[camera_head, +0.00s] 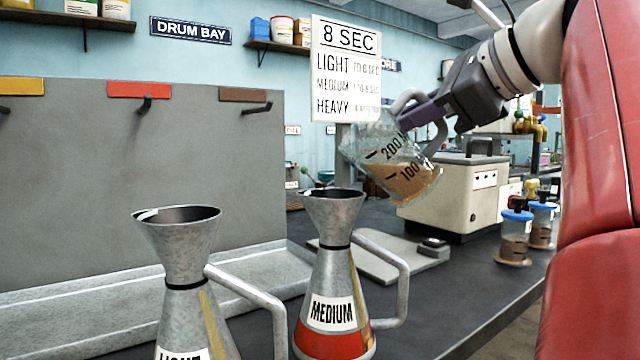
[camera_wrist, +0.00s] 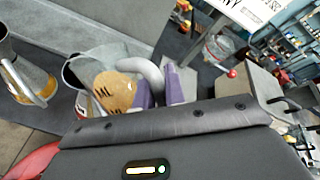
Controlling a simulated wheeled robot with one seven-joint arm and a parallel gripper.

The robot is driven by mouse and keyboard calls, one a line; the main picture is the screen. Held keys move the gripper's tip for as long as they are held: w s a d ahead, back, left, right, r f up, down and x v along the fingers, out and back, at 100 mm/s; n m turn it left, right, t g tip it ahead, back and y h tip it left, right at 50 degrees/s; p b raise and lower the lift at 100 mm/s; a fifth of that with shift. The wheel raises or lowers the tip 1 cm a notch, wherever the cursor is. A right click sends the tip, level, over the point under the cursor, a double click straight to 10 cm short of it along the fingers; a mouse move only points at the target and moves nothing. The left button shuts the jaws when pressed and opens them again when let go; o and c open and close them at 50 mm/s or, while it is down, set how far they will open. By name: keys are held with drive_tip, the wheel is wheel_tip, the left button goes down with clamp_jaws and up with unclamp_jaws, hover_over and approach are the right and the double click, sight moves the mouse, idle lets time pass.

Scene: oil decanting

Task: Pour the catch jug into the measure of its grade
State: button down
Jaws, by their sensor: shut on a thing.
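The catch jug (camera_head: 402,180) is clear, marked 100 and 200, and holds brown oil. My gripper (camera_head: 412,116) is shut on its handle and holds it in the air, tilted with its mouth to the left. The jug also shows in the wrist view (camera_wrist: 112,92). The metal measure labelled MEDIUM (camera_head: 331,270), with a red band, stands below and left of the jug. The jug's lip is near the funnel top, and no stream shows. The measure labelled LIGHT (camera_head: 180,270) stands further left. A sign (camera_head: 345,70) reads 8 SEC above lines for LIGHT, MEDIUM and HEAVY.
A beige machine (camera_head: 455,190) stands behind the jug. Lidded sample jars (camera_head: 515,235) stand at the right bench edge. A flat plate (camera_head: 375,255) lies behind the MEDIUM measure. A grey panel with hooks (camera_head: 146,104) and a metal tray (camera_head: 90,300) are at the left.

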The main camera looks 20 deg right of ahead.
sight(376, 110)
drive_tip(key=shift+a+r, duration=0.2)
drive_tip(key=shift+r, duration=0.15)
drive_tip(key=shift+a+f+n+h, duration=0.1)
drive_tip(key=shift+f+n+h, duration=0.1)
drive_tip(key=shift+n+h, duration=0.1)
drive_tip(key=shift+a+b, duration=0.2)
drive_tip(key=shift+b, duration=0.1)
drive_tip(key=shift+a+r+n+h, duration=0.1)
drive_tip(key=shift+n+h, duration=0.2)
drive_tip(key=shift+a+r+g, duration=0.15)
drive_tip(key=shift+r+g, duration=0.1)
drive_tip(key=shift+g, duration=0.05)
drive_tip(key=shift+w+a+r+n+h+p, duration=0.1)
drive_tip(key=shift+a+r+n+h+p, duration=0.2)
drive_tip(key=shift+n+h+p, duration=0.15)
drive_tip(key=shift+r, duration=0.15)
drive_tip(key=shift+w+a+f+n+g+h, duration=0.1)
drive_tip(key=shift+a+f+n+g+h, duration=0.15)
drive_tip(key=shift+a+n+h, duration=0.4)
idle(2.2)
drive_tip(key=shift+w+a+r+n+h, duration=0.1)
drive_tip(key=shift+a+r+n+h, duration=0.25)
drive_tip(key=shift+a, duration=0.25)
drive_tip(key=shift+a+r+n+h, duration=0.25)
drive_tip(key=shift+a+r+h, duration=0.1)
drive_tip(key=shift+a, duration=0.2)
idle(1.9)
